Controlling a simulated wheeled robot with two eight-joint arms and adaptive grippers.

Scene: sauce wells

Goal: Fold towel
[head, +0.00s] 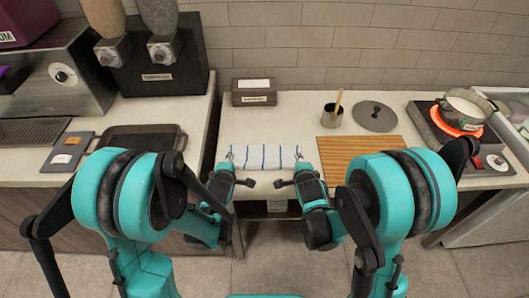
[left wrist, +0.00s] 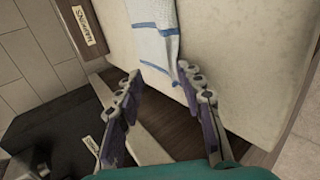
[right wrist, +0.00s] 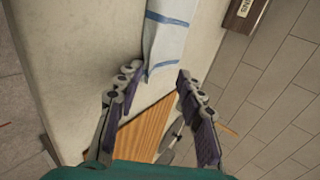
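A white towel with blue stripes (head: 263,157) lies on the counter near its front edge. My left gripper (head: 231,157) is at the towel's left end and my right gripper (head: 298,157) is at its right end. In the left wrist view the left gripper (left wrist: 160,72) has its fingers apart, with the end of the towel (left wrist: 156,38) close to the tips. In the right wrist view the right gripper (right wrist: 158,74) has its fingers apart, with the other end of the towel (right wrist: 165,38) close to the tips. Whether the fingers touch the cloth is unclear.
A dark labelled box (head: 253,98) stands behind the towel. A dark tray (head: 137,138) is on the left counter. Clear counter lies behind the towel.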

